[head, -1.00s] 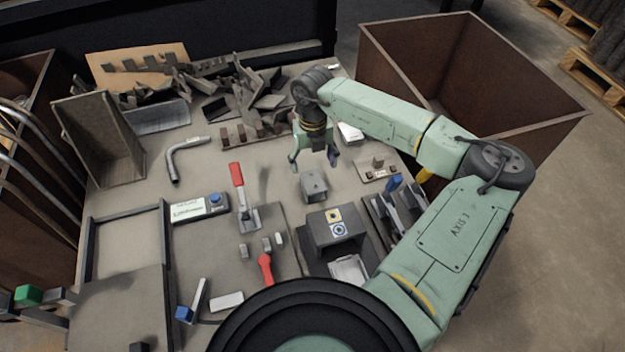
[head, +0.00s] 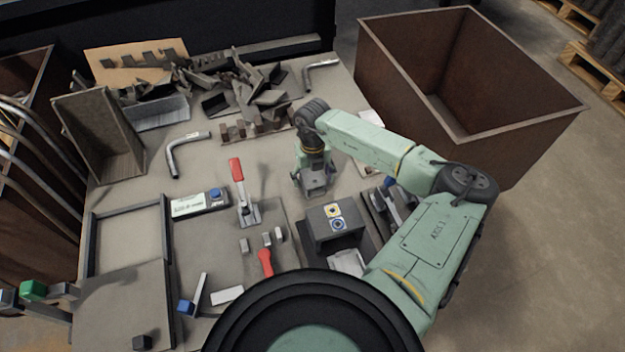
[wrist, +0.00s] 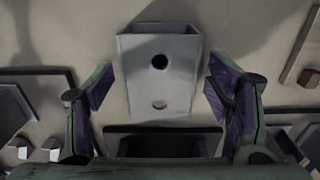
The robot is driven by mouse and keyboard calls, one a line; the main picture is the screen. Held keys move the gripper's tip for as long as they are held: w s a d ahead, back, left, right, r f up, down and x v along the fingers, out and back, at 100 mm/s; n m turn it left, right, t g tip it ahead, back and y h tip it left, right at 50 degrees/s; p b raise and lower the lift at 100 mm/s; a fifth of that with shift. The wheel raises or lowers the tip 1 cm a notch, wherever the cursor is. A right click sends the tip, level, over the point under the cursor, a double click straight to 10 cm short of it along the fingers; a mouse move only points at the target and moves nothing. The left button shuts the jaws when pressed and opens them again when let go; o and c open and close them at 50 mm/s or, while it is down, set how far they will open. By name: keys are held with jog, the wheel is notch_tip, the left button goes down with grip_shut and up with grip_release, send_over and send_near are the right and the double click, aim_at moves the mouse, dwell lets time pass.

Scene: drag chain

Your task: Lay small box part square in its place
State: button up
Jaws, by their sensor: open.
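The small box part (head: 314,184) is a grey metal piece lying on the table in the middle of the head view, partly hidden under my gripper. In the wrist view the box part (wrist: 160,72) is a light grey block with a dark round hole and a smaller pale hole. It lies between my gripper's two purple-padded fingers. My gripper (wrist: 168,92) is open, with a gap between each finger and the part. In the head view my gripper (head: 313,180) hangs pointing down right over the part. Which spot is the part's place, I cannot tell.
A red-handled toggle clamp (head: 238,190) stands to the left. Several dark scraps (head: 240,90) pile up at the back. A large brown bin (head: 470,125) stands to the right.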

jog(key=shift+c, duration=0.4)
jog(key=c, duration=1.3)
